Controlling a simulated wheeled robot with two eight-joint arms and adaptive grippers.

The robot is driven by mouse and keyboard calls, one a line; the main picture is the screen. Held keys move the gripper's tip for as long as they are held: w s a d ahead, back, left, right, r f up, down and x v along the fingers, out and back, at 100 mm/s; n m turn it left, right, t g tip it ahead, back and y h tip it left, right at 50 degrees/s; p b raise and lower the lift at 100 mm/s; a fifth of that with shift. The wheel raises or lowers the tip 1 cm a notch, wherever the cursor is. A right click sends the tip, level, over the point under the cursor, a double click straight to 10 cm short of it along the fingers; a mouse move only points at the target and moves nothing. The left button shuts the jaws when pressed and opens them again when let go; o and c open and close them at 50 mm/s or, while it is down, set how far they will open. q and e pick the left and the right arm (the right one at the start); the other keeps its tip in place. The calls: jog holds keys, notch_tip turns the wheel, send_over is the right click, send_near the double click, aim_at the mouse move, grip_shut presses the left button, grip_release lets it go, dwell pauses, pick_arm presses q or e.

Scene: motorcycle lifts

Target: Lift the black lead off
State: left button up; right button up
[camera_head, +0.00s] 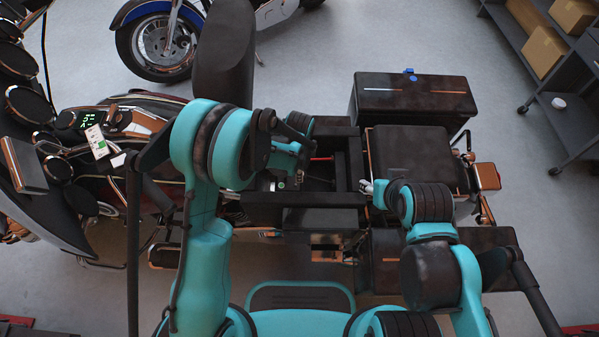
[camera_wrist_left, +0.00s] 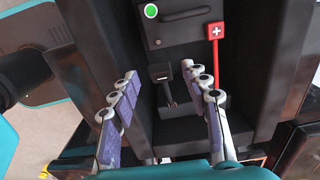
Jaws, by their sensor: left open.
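The black lead (camera_wrist_left: 162,73) shows in the left wrist view as a dark clamp at the lower left corner of the battery (camera_wrist_left: 182,32), with a black cable below it. My left gripper (camera_wrist_left: 160,76) is open, its fingers on either side of the black lead and apart from each other. I cannot tell whether they touch it. In the head view my left arm hides the black lead. My right gripper (camera_head: 372,187) is at the right edge of the black frame, small and partly hidden by its wrist.
A red lead (camera_wrist_left: 215,32) with a white plus is at the battery's right side. Dark bay walls stand close on both sides. The motorcycle's seat (camera_head: 410,155) and a black box (camera_head: 415,95) lie to the right. A shelf cart (camera_head: 565,115) stands far right.

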pick_arm(q)
jog(key=shift+w+f, duration=0.1)
jog(key=shift+f, duration=1)
grip_shut()
